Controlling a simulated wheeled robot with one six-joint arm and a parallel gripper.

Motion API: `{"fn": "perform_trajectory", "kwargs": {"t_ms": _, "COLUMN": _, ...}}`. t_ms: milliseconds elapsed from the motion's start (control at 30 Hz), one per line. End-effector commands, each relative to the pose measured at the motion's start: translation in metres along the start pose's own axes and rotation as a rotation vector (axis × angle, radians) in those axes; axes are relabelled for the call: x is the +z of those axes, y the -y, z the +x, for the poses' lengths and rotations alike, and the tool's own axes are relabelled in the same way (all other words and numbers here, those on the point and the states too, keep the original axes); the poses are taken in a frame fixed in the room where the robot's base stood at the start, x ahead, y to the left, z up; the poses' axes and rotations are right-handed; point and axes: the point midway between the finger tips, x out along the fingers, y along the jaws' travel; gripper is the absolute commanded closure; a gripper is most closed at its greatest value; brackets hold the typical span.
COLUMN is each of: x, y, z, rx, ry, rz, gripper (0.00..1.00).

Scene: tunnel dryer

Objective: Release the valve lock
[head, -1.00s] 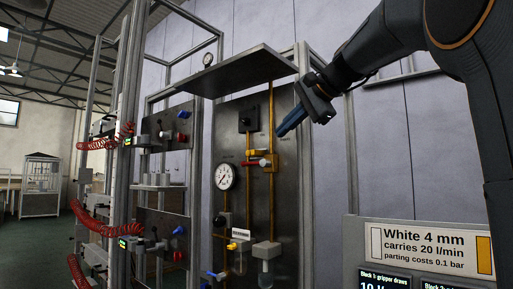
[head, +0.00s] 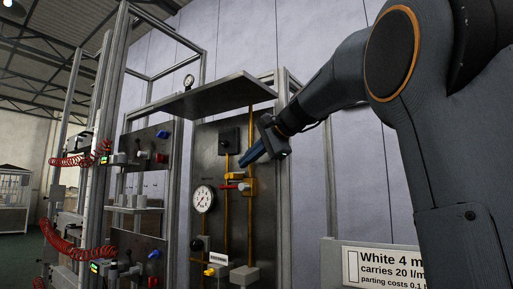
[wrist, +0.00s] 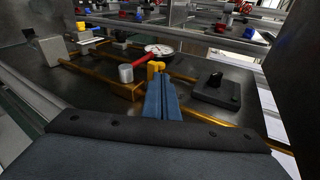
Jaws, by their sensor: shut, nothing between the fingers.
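The valve sits on a yellow pipe of the dark upright panel, with a red lever (head: 230,187) pointing left and a yellow body (head: 249,187). In the wrist view the red lever (wrist: 142,58), a grey cylinder (wrist: 126,73) and the orange valve block (wrist: 125,91) show. A small yellow piece (wrist: 156,67), perhaps the lock, stands just beyond my fingertips; I cannot tell if they touch it. My gripper (head: 243,162) is shut and empty, right above the valve. Its blue fingers (wrist: 160,82) lie together in the wrist view.
A black knob box (head: 229,140) is above the valve, near my fingers. A round gauge (head: 203,198) is at lower left. A metal shelf (head: 212,99) overhangs the panel. Red coiled hoses (head: 72,160) hang at left. A white sign (head: 385,268) stands at lower right.

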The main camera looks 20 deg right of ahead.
Motion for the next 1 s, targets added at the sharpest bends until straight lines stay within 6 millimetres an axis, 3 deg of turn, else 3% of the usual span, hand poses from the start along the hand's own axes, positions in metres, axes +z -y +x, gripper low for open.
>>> {"fn": "perform_trajectory", "kwargs": {"t_ms": 100, "x": 0.001, "y": 0.001, "z": 0.023, "rx": 0.002, "ry": 0.003, "rz": 0.001, "gripper": 1.00}}
{"fn": "perform_trajectory", "kwargs": {"t_ms": 333, "x": 0.000, "y": 0.001, "z": 0.051, "rx": 0.001, "ry": 0.002, "rz": 0.001, "gripper": 1.00}}
{"fn": "perform_trajectory", "kwargs": {"t_ms": 867, "x": 0.000, "y": 0.001, "z": 0.062, "rx": 0.000, "ry": 0.000, "rz": 0.000, "gripper": 1.00}}
{"fn": "perform_trajectory", "kwargs": {"t_ms": 1000, "x": 0.003, "y": 0.007, "z": 0.074, "rx": 0.002, "ry": 0.003, "rz": 0.000, "gripper": 1.00}}
